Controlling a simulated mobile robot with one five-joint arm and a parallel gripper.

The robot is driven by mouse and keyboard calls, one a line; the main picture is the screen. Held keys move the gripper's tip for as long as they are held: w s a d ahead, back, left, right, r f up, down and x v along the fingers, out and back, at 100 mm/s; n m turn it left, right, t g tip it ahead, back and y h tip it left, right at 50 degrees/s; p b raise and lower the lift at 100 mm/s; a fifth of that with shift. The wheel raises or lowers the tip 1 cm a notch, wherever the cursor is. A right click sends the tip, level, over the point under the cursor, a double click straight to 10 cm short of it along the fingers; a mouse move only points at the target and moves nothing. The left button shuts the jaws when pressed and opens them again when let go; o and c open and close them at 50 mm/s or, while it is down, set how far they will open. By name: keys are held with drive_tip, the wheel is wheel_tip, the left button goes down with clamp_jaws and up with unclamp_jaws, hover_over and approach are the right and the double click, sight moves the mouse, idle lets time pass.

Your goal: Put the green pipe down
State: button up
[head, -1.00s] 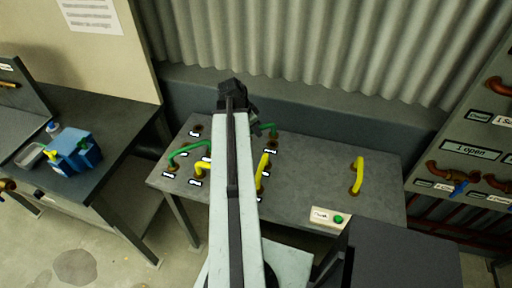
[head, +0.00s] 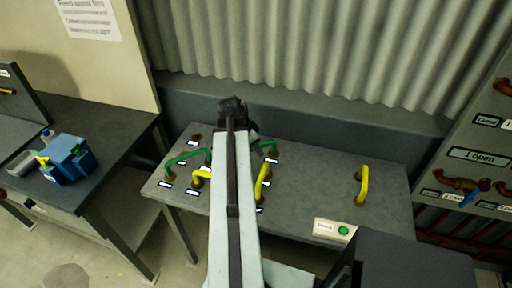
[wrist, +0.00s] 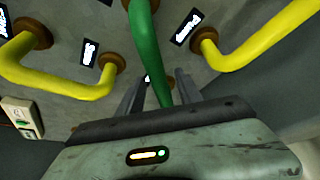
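One green pipe (wrist: 146,40) runs down the middle of the wrist view, between the two fingers of my gripper (wrist: 157,92). The fingers are apart, with gaps beside the pipe, so my gripper looks open around it. Another green pipe (head: 186,158) arches over the table's left part.
Yellow pipes (head: 200,178), (head: 263,180) and (head: 363,186) stand on the table near the arm and at right. A green button (head: 343,230) is at the front edge. A blue container (head: 68,158) stands on the left bench. A valve panel (head: 470,157) is at right.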

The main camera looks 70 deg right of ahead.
drive_tip(key=shift+r, duration=0.1)
drive_tip(key=shift+r+p, duration=0.25)
drive_tip(key=shift+p, duration=0.1)
drive_tip(key=p+v, duration=1)
drive_tip(key=v, duration=0.1)
drive_tip(key=shift+a+r+p, duration=0.15)
drive_tip(key=shift+r+p, duration=0.15)
drive_tip(key=shift+p, duration=0.1)
drive_tip(key=shift+w, duration=0.1)
